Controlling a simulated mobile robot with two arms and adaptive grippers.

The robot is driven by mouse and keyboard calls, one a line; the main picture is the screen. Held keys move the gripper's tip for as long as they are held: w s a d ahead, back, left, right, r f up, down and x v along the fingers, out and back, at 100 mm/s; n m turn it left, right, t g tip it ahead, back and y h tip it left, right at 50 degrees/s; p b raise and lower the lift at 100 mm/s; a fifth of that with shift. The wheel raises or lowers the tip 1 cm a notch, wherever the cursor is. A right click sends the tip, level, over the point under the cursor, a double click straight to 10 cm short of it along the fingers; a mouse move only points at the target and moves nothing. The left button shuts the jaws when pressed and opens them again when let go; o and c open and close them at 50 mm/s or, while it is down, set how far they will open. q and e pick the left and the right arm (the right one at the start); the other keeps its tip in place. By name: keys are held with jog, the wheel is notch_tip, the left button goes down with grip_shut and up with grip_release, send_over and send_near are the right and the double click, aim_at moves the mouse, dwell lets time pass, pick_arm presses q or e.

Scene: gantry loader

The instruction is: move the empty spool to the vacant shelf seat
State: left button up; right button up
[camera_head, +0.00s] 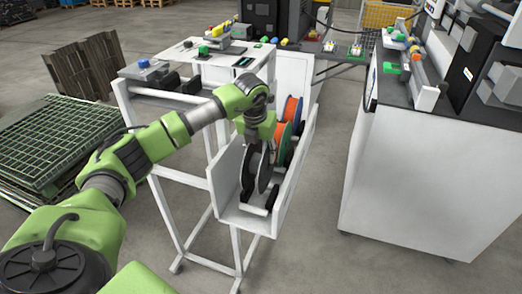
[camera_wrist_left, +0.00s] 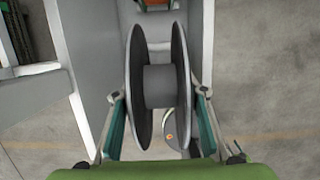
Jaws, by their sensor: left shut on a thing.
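The empty spool (camera_head: 264,172) is grey with dark flanges and a bare hub. It stands upright at the near end of the white shelf (camera_head: 224,172). In the left wrist view the spool (camera_wrist_left: 160,86) fills the middle, with a finger at the outer side of each flange. My left gripper (camera_head: 257,152) reaches down from above and is shut on the spool; in the wrist view its fingers (camera_wrist_left: 160,98) show on both sides. I cannot tell whether the spool touches the shelf. The vacant seat is not clearly visible. My right gripper is out of view.
An orange spool (camera_head: 293,112) and a spool with a green flange (camera_head: 281,142) stand behind in the same shelf. A white table (camera_head: 213,66) with small parts is beyond it. A white cabinet (camera_head: 425,170) stands right, across open floor. Green grates (camera_head: 45,145) lie left.

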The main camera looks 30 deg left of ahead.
aim_at(257, 147)
pick_arm(q)
notch_tip(257, 147, down, 4)
jog(key=b, duration=0.2)
jog(key=shift+f+b, duration=0.2)
jog(key=shift+b, duration=0.15)
jog(key=shift+f+b, duration=0.95)
jog(key=shift+f, duration=0.35)
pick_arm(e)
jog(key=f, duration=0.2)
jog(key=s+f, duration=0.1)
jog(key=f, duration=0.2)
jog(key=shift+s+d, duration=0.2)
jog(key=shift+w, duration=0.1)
pick_arm(q)
jog(key=o, duration=1.7)
jog(key=shift+s+f, duration=0.1)
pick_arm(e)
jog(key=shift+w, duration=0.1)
pick_arm(q)
jog(key=v, duration=1.2)
jog(key=shift+d, duration=0.15)
